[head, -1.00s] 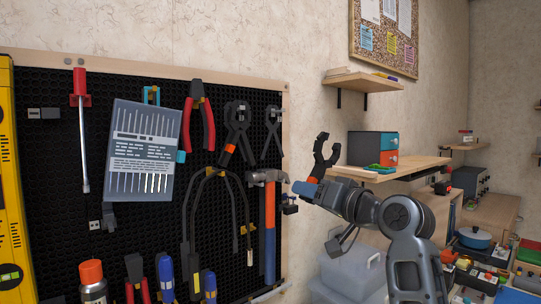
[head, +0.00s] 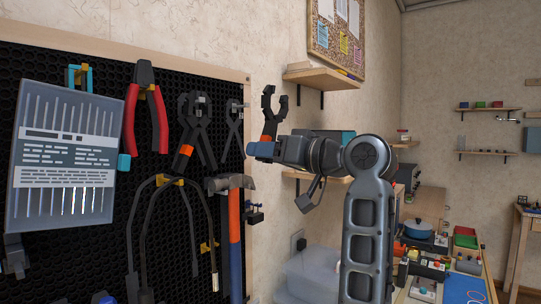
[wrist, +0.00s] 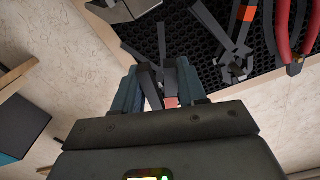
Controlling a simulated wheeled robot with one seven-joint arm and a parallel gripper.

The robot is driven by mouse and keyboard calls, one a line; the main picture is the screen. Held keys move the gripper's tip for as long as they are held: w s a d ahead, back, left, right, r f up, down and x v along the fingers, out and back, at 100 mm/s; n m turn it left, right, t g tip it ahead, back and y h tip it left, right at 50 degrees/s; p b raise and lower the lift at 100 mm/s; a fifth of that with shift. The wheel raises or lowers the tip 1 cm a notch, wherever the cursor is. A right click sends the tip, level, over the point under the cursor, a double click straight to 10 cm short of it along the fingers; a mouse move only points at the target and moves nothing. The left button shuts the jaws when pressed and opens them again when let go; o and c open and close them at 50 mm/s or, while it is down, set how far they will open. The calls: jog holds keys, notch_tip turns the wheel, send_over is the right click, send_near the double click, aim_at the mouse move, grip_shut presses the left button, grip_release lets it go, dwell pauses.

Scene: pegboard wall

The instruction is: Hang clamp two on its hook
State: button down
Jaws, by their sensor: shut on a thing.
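My gripper (head: 264,149) is shut on a black clamp with an orange band (head: 271,107). The clamp stands up from the fingers with its open jaws pointing upward, just right of the pegboard's right edge in the head view. In the wrist view the held clamp (wrist: 151,88) shows dark between the two fingers (wrist: 160,92). A similar clamp (head: 193,130) hangs on the board. Right of it, near the board's edge, is a thin dark X-shaped form (head: 234,128) with a small grey hook (head: 233,103); I cannot tell whether it is a tool or an outline.
The pegboard (head: 100,225) also carries red-handled pliers (head: 147,105), a case of bits (head: 65,160), a large looped tool (head: 180,183) and a hammer (head: 234,225). A wall shelf (head: 322,76) is above my arm. Wall around the gripper is bare.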

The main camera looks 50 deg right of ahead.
aim_at(227, 157)
jog(key=shift+w+a+f+b, duration=0.1)
jog(key=shift+w+b, duration=0.35)
jog(key=shift+w, duration=1.6)
jog(key=shift+w+a+f+b, duration=0.1)
jog(key=shift+w+b, duration=0.35)
jog(key=shift+w, duration=1.6)
jog(key=shift+w+f, duration=0.2)
jog(key=shift+f, duration=0.45)
jog(key=c, duration=0.9)
grip_release()
jog(key=shift+o, duration=0.2)
